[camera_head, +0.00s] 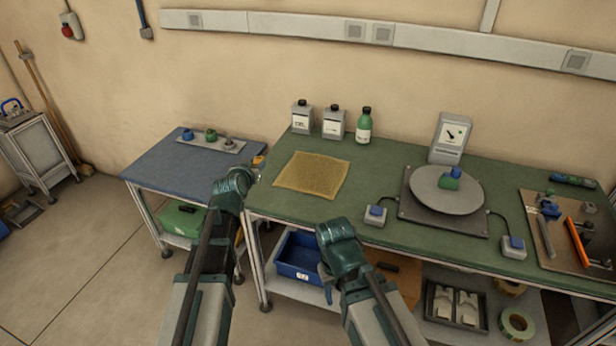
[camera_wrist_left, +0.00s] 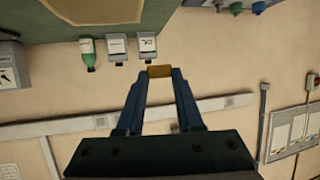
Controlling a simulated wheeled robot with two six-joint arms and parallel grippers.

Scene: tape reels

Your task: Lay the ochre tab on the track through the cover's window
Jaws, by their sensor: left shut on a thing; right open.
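My left gripper (camera_head: 254,174) is shut on the ochre tab (camera_wrist_left: 159,71), held between its fingertips in the left wrist view. In the head view the tab (camera_head: 258,161) shows as a small ochre patch above the gap between the blue table and the green bench. My right gripper (camera_head: 326,276) is open, low in front of the green bench, its fingers partly hidden by its wrist. A grey disc (camera_head: 440,196) on a dark plate carries a small green and blue piece (camera_head: 451,179). I cannot clearly identify the cover, its window or the track.
A yellowish mat (camera_head: 311,175) lies on the green bench (camera_head: 385,165). Bottles (camera_head: 333,122) and a gauge box (camera_head: 449,138) stand behind. A tray (camera_head: 535,205) with an orange bar lies at right. The blue table (camera_head: 165,165) holds a strip with small knobs.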

